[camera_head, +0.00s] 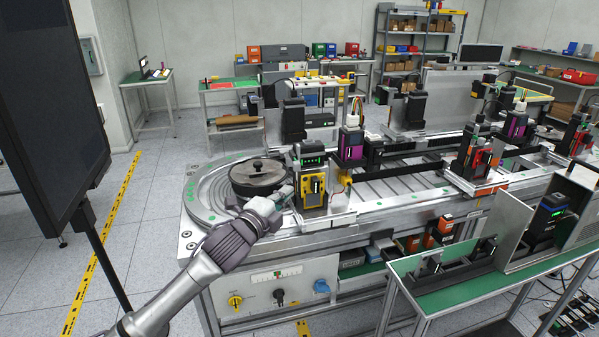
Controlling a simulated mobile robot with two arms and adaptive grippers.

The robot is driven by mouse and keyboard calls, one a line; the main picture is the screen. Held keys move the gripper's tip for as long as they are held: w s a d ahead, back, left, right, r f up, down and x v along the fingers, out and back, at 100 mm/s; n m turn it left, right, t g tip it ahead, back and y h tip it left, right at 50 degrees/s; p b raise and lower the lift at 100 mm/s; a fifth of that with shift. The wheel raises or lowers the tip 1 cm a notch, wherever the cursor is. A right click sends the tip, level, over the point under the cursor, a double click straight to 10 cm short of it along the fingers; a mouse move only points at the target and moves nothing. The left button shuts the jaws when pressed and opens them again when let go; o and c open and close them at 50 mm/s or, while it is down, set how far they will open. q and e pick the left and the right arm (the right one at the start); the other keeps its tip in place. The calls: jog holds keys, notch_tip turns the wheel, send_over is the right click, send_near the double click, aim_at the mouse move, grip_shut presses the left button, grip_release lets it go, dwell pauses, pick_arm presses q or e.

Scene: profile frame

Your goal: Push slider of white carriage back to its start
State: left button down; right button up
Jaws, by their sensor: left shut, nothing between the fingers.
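A white carriage (343,219) sits on the near side of the metal conveyor frame. It carries a yellow and black unit (312,190) with a dark module showing green lights on top. I cannot make out which part is its slider. My left gripper (287,192) is shut and empty, its fingertips close to the left side of the yellow unit. Whether they touch it I cannot tell. The gripper hides part of the track beside the carriage. My right gripper is not in view.
A dark lidded pot (257,178) stands on the round track end, just behind my left gripper. More carriages with orange and purple modules stand along the conveyor to the right. A green-topped bench (440,300) stands at the front right. A large dark screen (45,100) is at the left.

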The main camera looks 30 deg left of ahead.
aim_at(297, 166)
pick_arm(q)
jog(key=w+a+p, duration=0.3)
jog(key=w, duration=0.6)
jog(key=shift+w+a+p, duration=0.25)
jog(key=shift+a+p, duration=0.05)
